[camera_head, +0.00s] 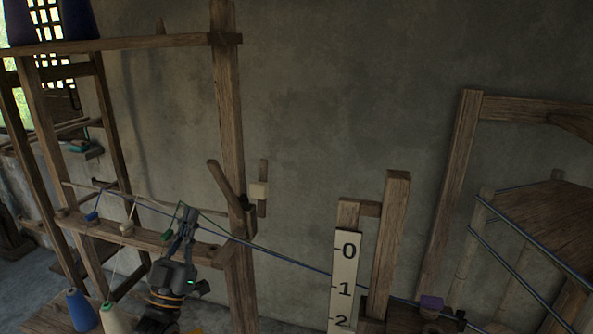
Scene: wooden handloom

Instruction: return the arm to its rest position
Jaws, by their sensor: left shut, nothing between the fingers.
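My left gripper (186,222) is at the lower left of the head view, pointing up, in front of the wooden creel frame (229,120). Its fingers are shut with nothing visible between them. They are close to the frame's lower crossbar and to a thread running past; I cannot tell whether they touch. My right gripper is out of view.
A blue thread (290,260) runs from the frame to the lower right. A white board (343,282) marked 0, 1, 2 stands by wooden posts (391,240). A blue cone (81,309) and a pale cone (115,318) stand at the lower left. The wall behind is bare.

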